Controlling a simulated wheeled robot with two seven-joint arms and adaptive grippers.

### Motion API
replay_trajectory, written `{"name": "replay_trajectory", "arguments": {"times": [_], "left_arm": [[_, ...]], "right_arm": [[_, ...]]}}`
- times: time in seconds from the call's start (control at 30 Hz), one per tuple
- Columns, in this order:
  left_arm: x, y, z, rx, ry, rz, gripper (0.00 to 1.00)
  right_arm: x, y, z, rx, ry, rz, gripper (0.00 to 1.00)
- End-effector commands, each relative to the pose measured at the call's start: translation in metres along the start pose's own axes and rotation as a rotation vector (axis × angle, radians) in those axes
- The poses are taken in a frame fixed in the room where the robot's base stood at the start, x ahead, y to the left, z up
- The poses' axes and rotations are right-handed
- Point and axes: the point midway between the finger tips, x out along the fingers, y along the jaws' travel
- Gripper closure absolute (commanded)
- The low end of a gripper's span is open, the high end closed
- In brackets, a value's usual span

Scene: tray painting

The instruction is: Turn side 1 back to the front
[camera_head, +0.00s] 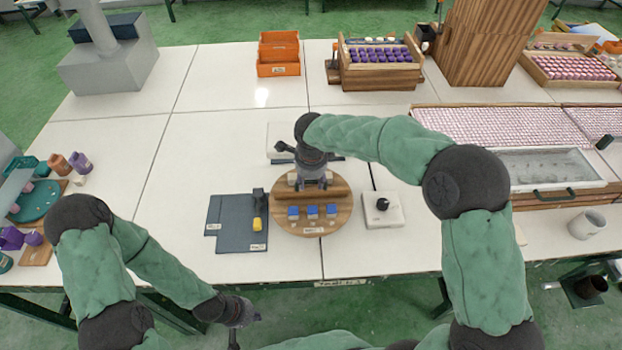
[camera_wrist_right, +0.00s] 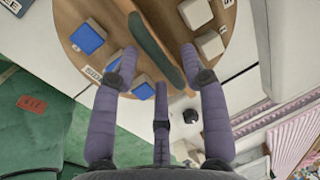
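A round wooden turntable (camera_head: 283,222) stands on the white table with a wooden divider (camera_head: 338,192) across its middle. Blue-topped blocks (camera_head: 312,212) are on its front half, with a side label (camera_head: 314,230) at the front rim whose number I cannot read. Plain pale blocks (camera_wrist_right: 196,12) are on the far half. My right gripper (camera_head: 312,184) is low over the turntable. In the right wrist view its open fingers (camera_wrist_right: 158,58) are on either side of the divider, with visible gaps. My left gripper (camera_head: 243,318) hangs at the front table edge, its opening unclear.
Dark grey mats (camera_head: 228,235) with a yellow piece (camera_head: 257,224) lie left of the turntable. A white box with a black knob (camera_head: 383,204) is close on the right. Orange bins (camera_head: 278,54) and a tray of purple pieces (camera_head: 380,70) stand at the back.

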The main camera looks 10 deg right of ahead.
Motion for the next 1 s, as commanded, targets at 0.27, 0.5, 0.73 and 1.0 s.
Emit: {"name": "replay_trajectory", "arguments": {"times": [0.27, 0.5, 0.73, 1.0], "left_arm": [[0.000, 0.000, 0.000, 0.000, 0.000, 0.000, 1.00], [0.000, 0.000, 0.000, 0.000, 0.000, 0.000, 1.00], [0.000, 0.000, 0.000, 0.000, 0.000, 0.000, 1.00], [0.000, 0.000, 0.000, 0.000, 0.000, 0.000, 1.00]], "right_arm": [[-0.001, 0.001, 0.000, -0.002, 0.001, 0.001, 0.54], [-0.028, 0.000, 0.000, -0.001, 0.000, -0.002, 0.54], [-0.074, 0.000, 0.001, -0.003, -0.001, -0.002, 0.54], [-0.111, 0.000, 0.001, -0.001, -0.001, -0.001, 0.54]]}}
